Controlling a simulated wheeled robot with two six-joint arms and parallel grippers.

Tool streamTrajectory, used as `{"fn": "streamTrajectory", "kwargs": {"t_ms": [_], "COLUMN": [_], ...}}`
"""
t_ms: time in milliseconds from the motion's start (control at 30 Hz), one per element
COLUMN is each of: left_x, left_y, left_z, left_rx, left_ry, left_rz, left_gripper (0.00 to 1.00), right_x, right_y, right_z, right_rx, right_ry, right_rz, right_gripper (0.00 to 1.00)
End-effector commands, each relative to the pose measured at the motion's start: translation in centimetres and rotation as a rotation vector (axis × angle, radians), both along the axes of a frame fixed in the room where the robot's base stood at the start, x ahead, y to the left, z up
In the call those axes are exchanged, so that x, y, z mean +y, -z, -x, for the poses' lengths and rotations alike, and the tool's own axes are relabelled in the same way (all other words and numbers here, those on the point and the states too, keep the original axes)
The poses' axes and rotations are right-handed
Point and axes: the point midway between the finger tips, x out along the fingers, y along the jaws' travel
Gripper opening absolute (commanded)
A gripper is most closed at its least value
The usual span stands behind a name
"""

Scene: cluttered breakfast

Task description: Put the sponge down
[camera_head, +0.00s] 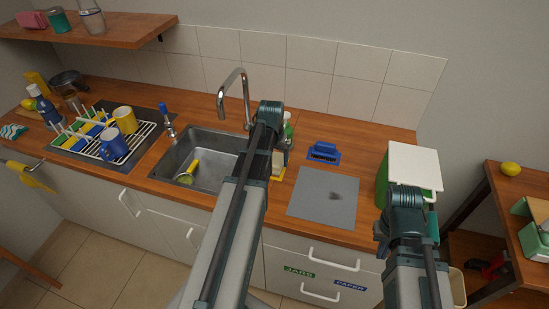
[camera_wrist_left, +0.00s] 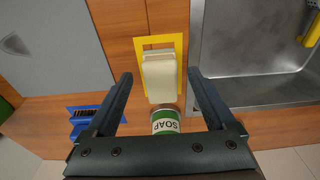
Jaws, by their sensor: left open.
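The sponge is a pale cream block (camera_wrist_left: 159,82) and stands within a yellow square outline (camera_wrist_left: 178,44) on the wooden counter, right of the sink. It also shows in the head view (camera_head: 278,161), partly behind my left arm. My left gripper (camera_wrist_left: 160,74) is open, with one finger on each side of the sponge and visible gaps between. In the head view its fingers are hard to make out behind the arm. My right arm comes in at the lower right of the head view, but its gripper fingers do not show.
The metal sink (camera_head: 208,150) holds a yellow-green brush (camera_head: 188,174). A blue holder (camera_head: 323,152) and a grey mat (camera_head: 323,193) lie to the right. A dish rack (camera_head: 92,146) with mugs stands left.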

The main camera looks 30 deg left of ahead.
Motion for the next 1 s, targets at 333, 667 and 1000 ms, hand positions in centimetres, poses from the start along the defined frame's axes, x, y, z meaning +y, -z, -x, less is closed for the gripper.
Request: {"fn": "streamTrajectory", "kwargs": {"t_ms": [333, 667, 1000], "left_x": [-0.2, -0.2, -2.9], "left_y": [-6.1, -7.8, -7.7], "left_z": [0.7, 1.0, 1.4], "left_rx": [0.000, 0.000, 0.013], "left_ry": [0.000, 0.000, 0.041], "left_rz": [0.000, 0.000, -0.002], "left_gripper": [0.89, 0.89, 0.89], "right_x": [0.0, 0.0, 0.0], "right_y": [-6.1, -7.8, -7.7], "right_z": [0.0, 0.0, 0.0], "right_rx": [0.000, 0.000, 0.000], "right_ry": [-0.001, -0.002, -0.002], "right_rz": [0.000, 0.000, 0.000], "right_gripper": [0.00, 0.00, 0.00]}}
